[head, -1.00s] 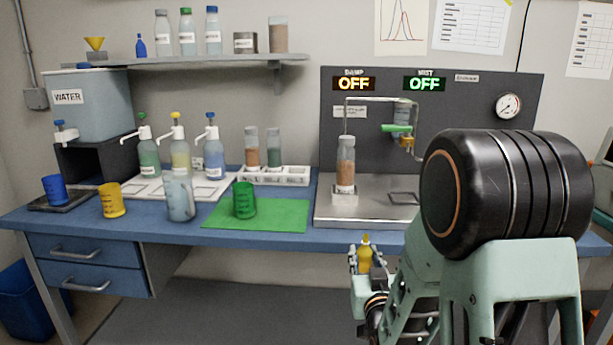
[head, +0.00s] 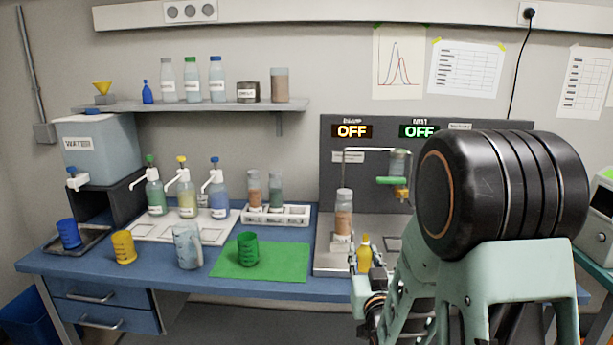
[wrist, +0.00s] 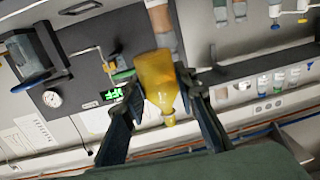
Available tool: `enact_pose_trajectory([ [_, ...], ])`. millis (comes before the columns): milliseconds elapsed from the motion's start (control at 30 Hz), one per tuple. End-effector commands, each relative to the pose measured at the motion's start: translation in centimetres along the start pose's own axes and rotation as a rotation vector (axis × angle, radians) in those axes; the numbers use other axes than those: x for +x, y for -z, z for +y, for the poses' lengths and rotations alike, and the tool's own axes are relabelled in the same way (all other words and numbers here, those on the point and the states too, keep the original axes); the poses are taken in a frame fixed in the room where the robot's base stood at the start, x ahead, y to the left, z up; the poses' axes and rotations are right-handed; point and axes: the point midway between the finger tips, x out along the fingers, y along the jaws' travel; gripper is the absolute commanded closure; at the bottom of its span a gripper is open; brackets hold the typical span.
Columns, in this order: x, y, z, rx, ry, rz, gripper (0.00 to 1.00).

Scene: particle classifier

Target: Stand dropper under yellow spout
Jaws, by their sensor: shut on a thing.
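The dropper (head: 364,254) is a small yellow bottle with a narrow tip. My gripper (head: 363,268) is shut on it and holds it upright in front of the steel tray's lower edge. In the wrist view the dropper (wrist: 155,78) sits between both fingers of my gripper (wrist: 157,75). The yellow-topped pump bottle (head: 187,198) stands in the row of pump bottles at the left, with a pale spout (head: 175,179). A yellow-orange nozzle (head: 402,193) is on the dark panel at the right. I cannot tell which one is the named yellow spout.
A green mat (head: 230,265) carries a green cup (head: 248,249). A clear jug (head: 187,246), yellow cup (head: 123,247) and blue cup (head: 69,234) stand left of it. A tall brown-filled bottle (head: 343,220) stands on the steel tray (head: 325,262), behind and left of the dropper.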

Motion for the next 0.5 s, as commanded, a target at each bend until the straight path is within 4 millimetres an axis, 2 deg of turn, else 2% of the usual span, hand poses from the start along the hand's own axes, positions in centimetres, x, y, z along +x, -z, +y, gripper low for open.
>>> enact_pose_trajectory([
  [33,-0.1,2.2,0.0,0.000,0.000,0.000,0.89],
  [500,-0.6,11.9,-0.1,0.000,0.001,0.000,0.89],
])
